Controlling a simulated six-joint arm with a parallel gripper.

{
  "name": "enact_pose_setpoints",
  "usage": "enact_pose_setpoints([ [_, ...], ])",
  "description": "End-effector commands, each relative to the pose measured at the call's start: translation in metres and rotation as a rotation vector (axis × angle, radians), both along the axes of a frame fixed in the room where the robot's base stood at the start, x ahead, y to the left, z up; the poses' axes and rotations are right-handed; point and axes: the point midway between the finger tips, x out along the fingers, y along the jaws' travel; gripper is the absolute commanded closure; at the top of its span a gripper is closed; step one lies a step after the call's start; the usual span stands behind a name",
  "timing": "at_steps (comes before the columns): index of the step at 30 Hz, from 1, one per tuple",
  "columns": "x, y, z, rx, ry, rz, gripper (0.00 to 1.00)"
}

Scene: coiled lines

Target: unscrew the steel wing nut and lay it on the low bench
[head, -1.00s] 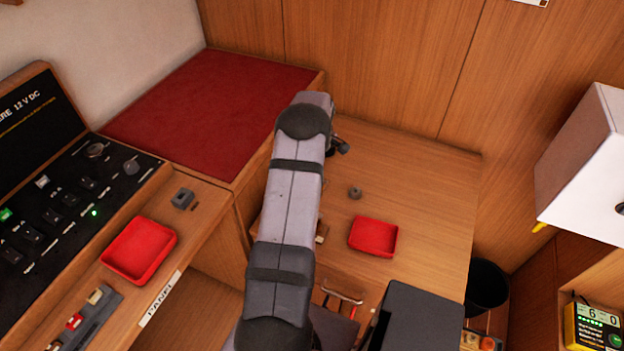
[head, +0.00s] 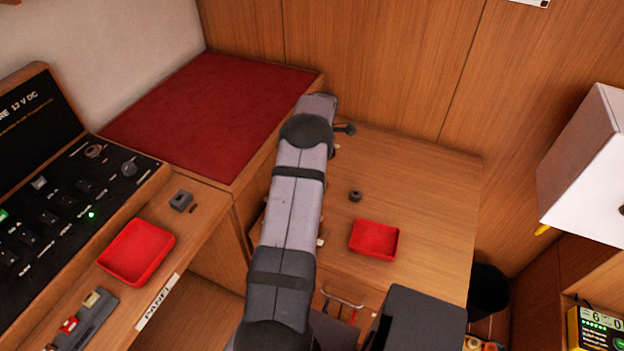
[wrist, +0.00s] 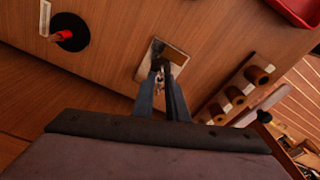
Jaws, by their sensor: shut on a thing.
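My gripper (wrist: 160,80) is in the wrist view, with its two dark fingers close together. They are shut on a small shiny metal piece, the steel wing nut (wrist: 158,83), mostly hidden between them. The fingertips are in front of a bright metal plate (wrist: 172,53) on a wooden surface; I cannot tell whether the nut touches the plate. In the head view my arm hides the gripper and the nut. A wooden bench top (head: 430,190) lies right of my arm; I cannot tell if it is the low bench.
A red tray (head: 374,240) and a small dark ring (head: 355,196) are on the wooden top. A red cushioned surface (head: 210,110) is at the back left. A switch panel (head: 70,205) and another red tray (head: 137,251) stand left. A wooden rack (wrist: 235,95) is beside the fingers.

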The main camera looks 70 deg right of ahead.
Motion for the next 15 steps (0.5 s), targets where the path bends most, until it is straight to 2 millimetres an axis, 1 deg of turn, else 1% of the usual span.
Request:
enact_pose_setpoints([
  [8,0.000,0.000,0.001,-0.001,0.000,0.000,1.00],
  [15,0.000,0.000,0.012,-0.001,0.000,-0.001,1.00],
])
